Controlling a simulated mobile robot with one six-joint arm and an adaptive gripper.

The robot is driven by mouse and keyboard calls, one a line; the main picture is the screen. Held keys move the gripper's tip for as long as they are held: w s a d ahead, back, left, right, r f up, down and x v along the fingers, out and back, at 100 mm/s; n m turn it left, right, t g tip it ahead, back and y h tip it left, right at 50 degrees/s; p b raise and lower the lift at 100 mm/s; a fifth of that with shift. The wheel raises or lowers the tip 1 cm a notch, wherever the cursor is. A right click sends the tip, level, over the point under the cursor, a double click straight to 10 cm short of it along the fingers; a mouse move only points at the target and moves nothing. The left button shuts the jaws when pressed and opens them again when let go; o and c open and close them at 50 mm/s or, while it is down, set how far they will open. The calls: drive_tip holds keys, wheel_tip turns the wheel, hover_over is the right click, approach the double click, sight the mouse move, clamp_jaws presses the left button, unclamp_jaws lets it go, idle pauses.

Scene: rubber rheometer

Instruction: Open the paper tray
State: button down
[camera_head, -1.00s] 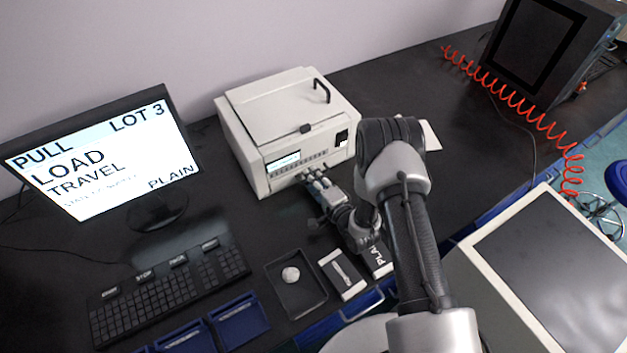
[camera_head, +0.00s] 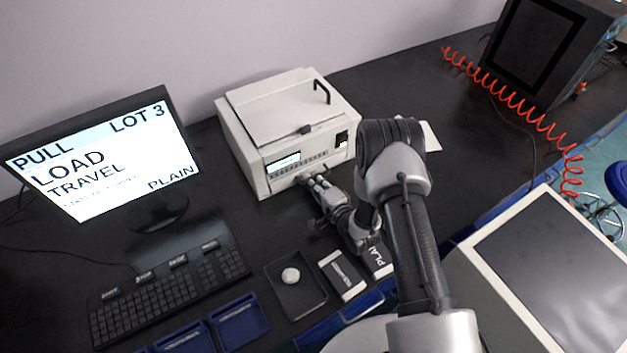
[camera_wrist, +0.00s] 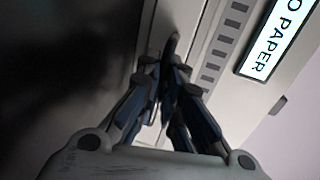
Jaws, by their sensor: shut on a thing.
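The white printer-like machine (camera_head: 290,130) stands on the black bench, with a small lit display and a row of buttons on its front. My gripper (camera_head: 308,180) is at the low front of this machine, below the buttons. In the wrist view, my gripper (camera_wrist: 168,68) has its fingers closed together on a small dark handle (camera_wrist: 173,46) on the pale front, which appears to be the paper tray's handle. The fingers hide much of it. The display (camera_wrist: 272,42) beside it reads "O PAPER", its start cut off. I cannot tell whether the tray is drawn out.
A monitor (camera_head: 105,150) and keyboard (camera_head: 170,290) stand to the left. A black dish (camera_head: 312,292) with a white lump, labelled boxes (camera_head: 343,274) and blue trays (camera_head: 240,320) lie in front. A red coiled cord (camera_head: 520,115) runs at the right.

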drive_tip(key=shift+s+d, duration=0.1)
drive_tip(key=v, duration=0.3)
drive_tip(key=f+v, duration=0.1)
drive_tip(key=shift+s+d+r+p, duration=0.1)
drive_tip(key=shift+s+d+p, duration=0.15)
drive_tip(key=shift+p, duration=0.15)
drive_tip(key=shift+a, duration=0.1)
drive_tip(key=c, duration=1.7)
unclamp_jaws()
drive_tip(key=v, duration=1.2)
drive_tip(key=shift+c, duration=0.3)
